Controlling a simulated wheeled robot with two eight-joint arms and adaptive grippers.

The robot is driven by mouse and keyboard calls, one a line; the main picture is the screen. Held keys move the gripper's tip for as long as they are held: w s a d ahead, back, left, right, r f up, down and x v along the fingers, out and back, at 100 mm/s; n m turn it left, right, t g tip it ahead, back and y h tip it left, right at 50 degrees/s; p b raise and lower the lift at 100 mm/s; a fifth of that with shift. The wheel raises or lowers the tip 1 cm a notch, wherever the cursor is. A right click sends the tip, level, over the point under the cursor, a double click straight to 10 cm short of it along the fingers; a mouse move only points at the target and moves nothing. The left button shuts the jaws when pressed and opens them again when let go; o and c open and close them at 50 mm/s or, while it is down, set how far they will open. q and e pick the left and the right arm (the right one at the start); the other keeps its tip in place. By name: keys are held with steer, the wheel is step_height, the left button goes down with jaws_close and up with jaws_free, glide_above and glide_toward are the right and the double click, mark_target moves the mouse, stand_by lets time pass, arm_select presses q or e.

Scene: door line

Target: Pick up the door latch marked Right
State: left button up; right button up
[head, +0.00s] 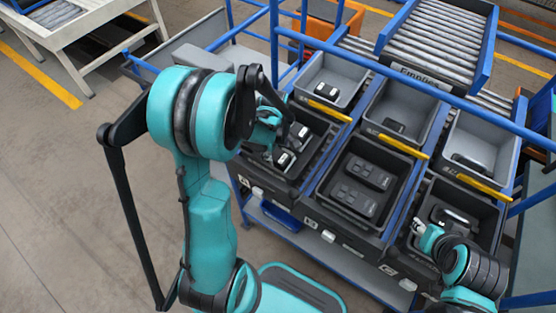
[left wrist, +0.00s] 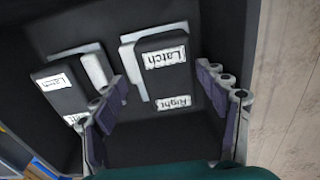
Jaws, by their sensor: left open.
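In the left wrist view, a dark latch with white labels "Latch" and "Right" (left wrist: 165,75) lies in a dark bin, a light grey part along its left side. A second dark latch (left wrist: 58,90) lies to its left; its lower label is partly hidden by my finger. My left gripper (left wrist: 162,84) is open and empty, its fingers spread on either side of the Right latch; contact cannot be told. In the head view, my left gripper (head: 280,143) is over the front left bin (head: 318,122), partly covering the latches. My right gripper (head: 428,238) is by the front right bin; its fingers are unclear.
The front middle bin (head: 345,222) holds several dark parts. The front right bin (head: 487,212) holds a dark part with a light one. Back bins (head: 349,67) with yellow strips stand behind. Blue rack rails (head: 365,62) cross above.

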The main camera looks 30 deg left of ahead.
arm_select(q)
step_height(320, 180, down, 2)
steer(key=shift+w+f, duration=0.1)
steer(key=shift+r, duration=0.2)
